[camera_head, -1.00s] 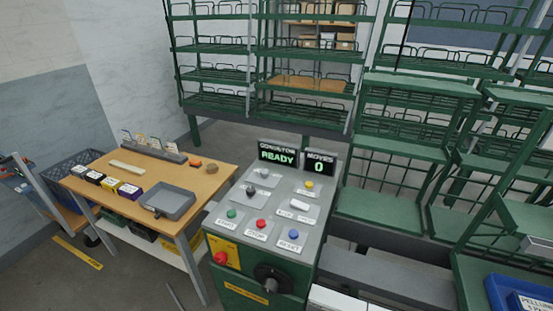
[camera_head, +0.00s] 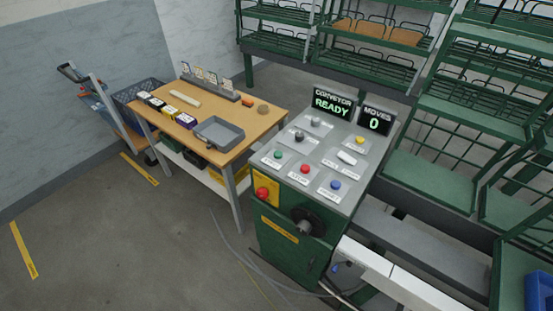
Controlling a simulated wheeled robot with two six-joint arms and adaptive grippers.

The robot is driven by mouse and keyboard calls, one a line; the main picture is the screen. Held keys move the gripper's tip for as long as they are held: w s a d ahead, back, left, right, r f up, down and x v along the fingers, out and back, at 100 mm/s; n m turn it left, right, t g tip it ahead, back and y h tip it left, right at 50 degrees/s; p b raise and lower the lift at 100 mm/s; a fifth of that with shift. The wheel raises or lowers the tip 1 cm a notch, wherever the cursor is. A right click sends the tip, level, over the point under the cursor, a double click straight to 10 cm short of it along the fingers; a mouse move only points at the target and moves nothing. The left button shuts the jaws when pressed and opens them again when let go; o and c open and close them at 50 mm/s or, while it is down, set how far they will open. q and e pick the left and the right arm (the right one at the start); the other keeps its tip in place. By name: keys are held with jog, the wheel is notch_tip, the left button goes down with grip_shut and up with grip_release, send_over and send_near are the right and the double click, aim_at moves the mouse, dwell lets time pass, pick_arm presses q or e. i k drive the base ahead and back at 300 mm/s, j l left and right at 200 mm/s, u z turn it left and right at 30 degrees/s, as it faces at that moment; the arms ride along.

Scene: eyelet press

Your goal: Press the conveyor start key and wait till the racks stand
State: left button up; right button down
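The control console (camera_head: 318,153) stands in the middle of the view, with a sloped grey panel on a green cabinet. Its green start key (camera_head: 278,154) is at the panel's left front, left of a red stop key (camera_head: 305,169) and a blue reset key (camera_head: 335,184). The conveyor display (camera_head: 332,103) reads READY in green and the moves display (camera_head: 376,120) reads 0. Green wire racks (camera_head: 365,50) stand behind and to the right of the console. Neither of my grippers is in view.
A wooden workbench (camera_head: 262,115) with a grey tray (camera_head: 219,132) and several small boxes stands left of the console. A red mushroom button (camera_head: 262,192) and a black handwheel (camera_head: 308,222) stick out from the console's front. Cables lie on the floor.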

aim_at(278, 154)
jog(key=i+j+z, duration=0.25)
jog(key=j, duration=0.2)
jog(key=i+j+z, duration=0.2)
jog(key=j, duration=0.25)
jog(key=j+z, duration=0.25)
jog(key=j, duration=0.25)
jog(key=i+j+z, duration=0.2)
jog(key=j, duration=0.3)
jog(key=j+z, duration=0.25)
jog(key=j, duration=0.3)
